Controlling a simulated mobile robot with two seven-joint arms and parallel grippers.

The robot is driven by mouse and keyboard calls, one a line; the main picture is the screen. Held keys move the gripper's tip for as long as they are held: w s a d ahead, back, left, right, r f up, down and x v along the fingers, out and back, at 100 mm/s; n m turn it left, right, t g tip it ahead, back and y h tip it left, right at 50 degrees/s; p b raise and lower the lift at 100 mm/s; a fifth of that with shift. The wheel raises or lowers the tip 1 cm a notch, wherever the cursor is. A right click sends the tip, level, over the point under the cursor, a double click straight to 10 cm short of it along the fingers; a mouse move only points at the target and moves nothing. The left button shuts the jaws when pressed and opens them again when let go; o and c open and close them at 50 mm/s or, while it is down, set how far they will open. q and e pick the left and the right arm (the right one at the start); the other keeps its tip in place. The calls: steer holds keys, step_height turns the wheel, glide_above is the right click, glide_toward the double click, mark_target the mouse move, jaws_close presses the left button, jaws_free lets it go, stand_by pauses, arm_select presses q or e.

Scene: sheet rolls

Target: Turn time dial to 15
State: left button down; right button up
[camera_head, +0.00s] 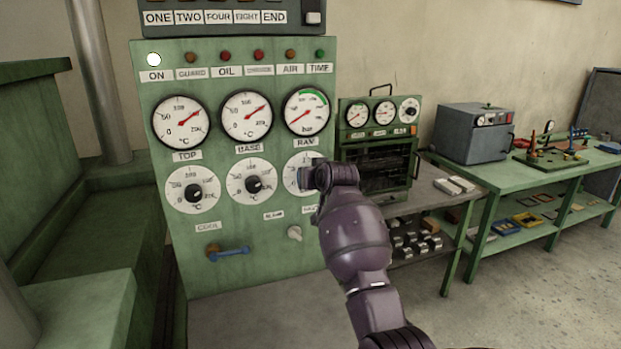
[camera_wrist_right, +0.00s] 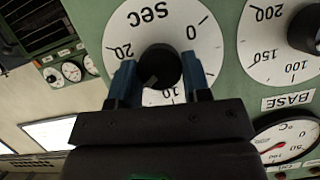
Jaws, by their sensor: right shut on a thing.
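The time dial is a white round face marked SEC (camera_wrist_right: 110,40) on the green panel, at the right of the lower dial row in the head view (camera_head: 292,172). In the right wrist view it appears upside down, with 0, 10 and 20 readable. Its black knob (camera_wrist_right: 159,66) sits between the blue fingers of my right gripper (camera_wrist_right: 161,82), which is shut on it. A lighter mark on the knob faces down-left, roughly between 20 and 10; the exact reading is unclear. In the head view my right gripper (camera_head: 308,178) covers much of this dial. My left gripper is not in view.
The BASE dial (camera_head: 251,182) and another knob dial (camera_head: 194,189) are to the left. Gauges (camera_head: 307,112) are above. A blue-handled lever (camera_head: 230,252) and a pale knob (camera_head: 294,233) are below. A bench (camera_head: 450,195) with an instrument box (camera_head: 375,150) stands right.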

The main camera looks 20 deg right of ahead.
stand_by(0.4)
steer(key=o, duration=0.9)
steer(key=shift+o, duration=0.2)
arm_select(q)
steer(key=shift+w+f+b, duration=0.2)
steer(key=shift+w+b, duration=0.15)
steer(key=shift+b, duration=0.4)
arm_select(e)
steer(key=v, duration=1)
steer(key=shift+s, duration=0.35)
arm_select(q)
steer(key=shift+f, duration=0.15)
arm_select(e)
steer(key=shift+d+r, duration=0.1)
steer(key=shift+r, duration=0.1)
